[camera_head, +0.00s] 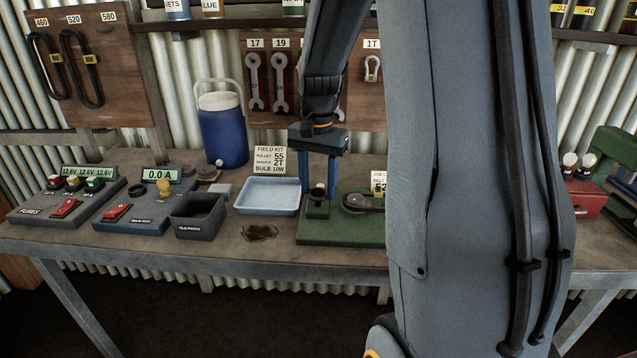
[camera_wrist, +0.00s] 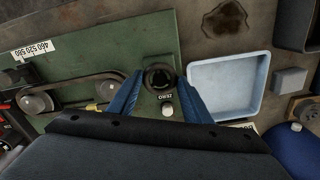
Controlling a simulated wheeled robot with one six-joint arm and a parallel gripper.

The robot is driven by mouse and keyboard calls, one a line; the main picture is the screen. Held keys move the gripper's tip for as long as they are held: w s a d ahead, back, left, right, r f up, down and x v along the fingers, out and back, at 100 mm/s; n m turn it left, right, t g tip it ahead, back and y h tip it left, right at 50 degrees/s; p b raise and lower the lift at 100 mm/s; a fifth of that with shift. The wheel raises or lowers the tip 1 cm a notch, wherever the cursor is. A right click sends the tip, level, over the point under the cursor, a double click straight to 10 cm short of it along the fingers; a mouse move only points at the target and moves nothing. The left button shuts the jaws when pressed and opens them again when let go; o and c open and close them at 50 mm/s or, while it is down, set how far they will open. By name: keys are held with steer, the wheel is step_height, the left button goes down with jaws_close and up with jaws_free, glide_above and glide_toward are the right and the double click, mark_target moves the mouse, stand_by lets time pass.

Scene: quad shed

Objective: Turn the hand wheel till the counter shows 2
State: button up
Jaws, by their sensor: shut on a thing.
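The dark round hand wheel (camera_wrist: 159,68) stands on a green base plate (camera_wrist: 110,30), beside a white button (camera_wrist: 167,109) marked ZERO. In the head view the wheel (camera_head: 318,210) shows as a short dark cylinder on the plate's left part. My gripper (camera_head: 319,189) points down over it with a blue finger on each side. In the wrist view both fingertips (camera_wrist: 161,84) press against the wheel's sides. A small white card or display (camera_head: 379,184) behind the plate is partly covered by my arm; I cannot tell whether it is the counter. No counter reading is clear.
A belt on pulleys (camera_head: 365,201) sits on the plate right of the wheel. A pale blue tray (camera_head: 268,208) lies close on the left, with a dark bin (camera_head: 198,217) beyond it. A blue drink cooler (camera_head: 223,133) stands behind. My arm hides much of the bench's right side.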

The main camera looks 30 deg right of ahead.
mark_target(318, 192)
steer(key=n+p, duration=0.2)
steer(key=n, duration=0.2)
steer(key=shift+r+p, duration=0.1)
steer(key=shift+p, duration=0.2)
steer(key=n+p, duration=0.2)
steer(key=n, duration=0.2)
steer(key=shift+n, duration=0.4)
steer(key=o, duration=1.1)
steer(key=shift+c, duration=0.2)
step_height(318, 192, up, 8)
steer(key=b, duration=0.1)
steer(key=shift+b, duration=0.4)
steer(key=shift+f, duration=0.2)
